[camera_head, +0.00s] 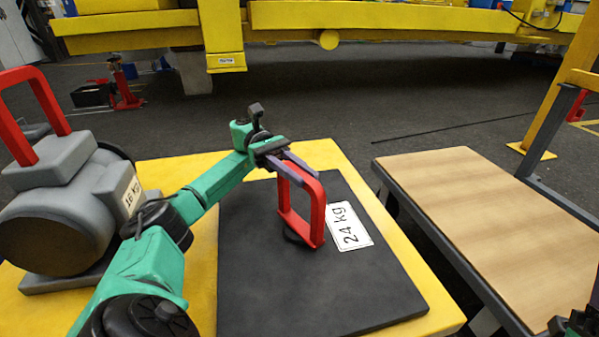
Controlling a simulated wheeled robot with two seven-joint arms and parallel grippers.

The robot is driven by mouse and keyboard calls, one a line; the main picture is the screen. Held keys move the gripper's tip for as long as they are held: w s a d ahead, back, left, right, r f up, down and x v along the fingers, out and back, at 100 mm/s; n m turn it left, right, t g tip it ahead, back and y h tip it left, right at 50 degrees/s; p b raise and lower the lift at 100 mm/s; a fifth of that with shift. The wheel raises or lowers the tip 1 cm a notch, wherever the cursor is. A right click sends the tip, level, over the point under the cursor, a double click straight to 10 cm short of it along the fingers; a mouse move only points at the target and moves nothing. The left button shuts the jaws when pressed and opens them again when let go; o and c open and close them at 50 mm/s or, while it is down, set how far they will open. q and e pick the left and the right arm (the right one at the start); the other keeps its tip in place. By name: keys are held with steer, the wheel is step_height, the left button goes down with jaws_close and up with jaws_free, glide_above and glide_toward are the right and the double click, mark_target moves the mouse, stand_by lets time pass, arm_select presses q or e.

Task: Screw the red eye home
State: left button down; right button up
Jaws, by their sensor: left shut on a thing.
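The red eye (318,218) is a rectangular red loop standing upright, slightly tilted in the picture, on a black plate (262,295) with a white "24 kg" label (347,226). My left gripper (308,178) reaches in from the left and is shut on the top bar of the red eye. A dark round part shows at the foot of the eye; its thread is hidden, and I cannot tell how deep it sits. Only a small green and dark piece of my right arm shows in the bottom right corner; its fingers are out of view.
The black plate lies on a yellow platform (425,290). A grey weight (55,225) marked "16 kg" with a red handle (40,100) stands at the left. A wood-topped bench (490,225) stands to the right across a gap. Yellow beams (400,18) cross the back.

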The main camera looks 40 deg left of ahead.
stand_by(0.3)
arm_select(q)
steer(key=c, duration=0.7)
jaws_free()
steer(key=shift+t, duration=0.3)
